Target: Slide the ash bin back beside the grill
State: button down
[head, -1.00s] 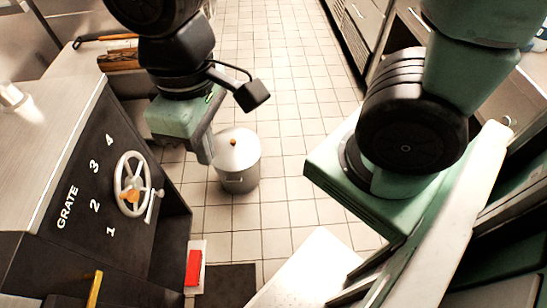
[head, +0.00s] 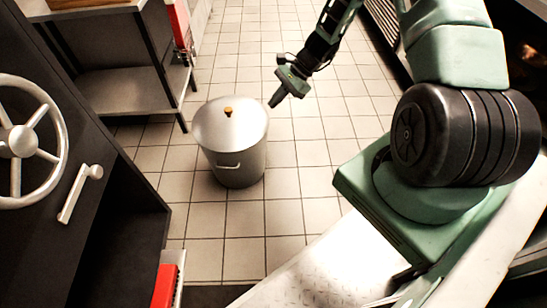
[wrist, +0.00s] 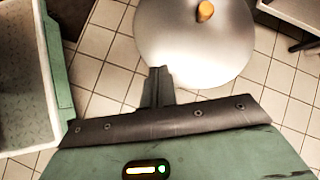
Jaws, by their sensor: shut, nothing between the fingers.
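The ash bin (head: 238,168) is a round pale metal bin with a domed lid, an orange-brown knob and a front handle. It stands upright on the tiled floor, beyond and to the right of the grill's dark front (head: 92,145), with floor between them. The grill carries a white handwheel (head: 22,140) and a small lever. My gripper (head: 275,100) points down just right of the bin's lid in the head view and looks apart from it. In the wrist view my gripper (wrist: 159,73) is shut and empty, its tip overlapping the edge of the lid (wrist: 190,50).
A steel table with a lower shelf (head: 115,88) stands behind the bin at left, a red item (head: 179,22) at its corner. Another red item (head: 165,287) is low by the grill. Open tiled floor (head: 330,130) lies right of the bin.

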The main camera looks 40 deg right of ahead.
jog(key=s+d+f+m+t+b, duration=0.1)
jog(key=d+f+m+b, duration=0.3)
jog(key=f, duration=0.5)
jog(key=s+d+f+m+t+b, duration=0.2)
jog(key=d+f, duration=0.4)
jog(key=f, duration=0.3)
jog(key=w+r+b+x, duration=0.1)
jog(key=b+x, duration=0.6)
jog(key=x, duration=0.6)
jog(key=shift+a+r+b, duration=0.25)
jog(key=shift+a+b, duration=0.1)
jog(key=shift+w, duration=0.1)
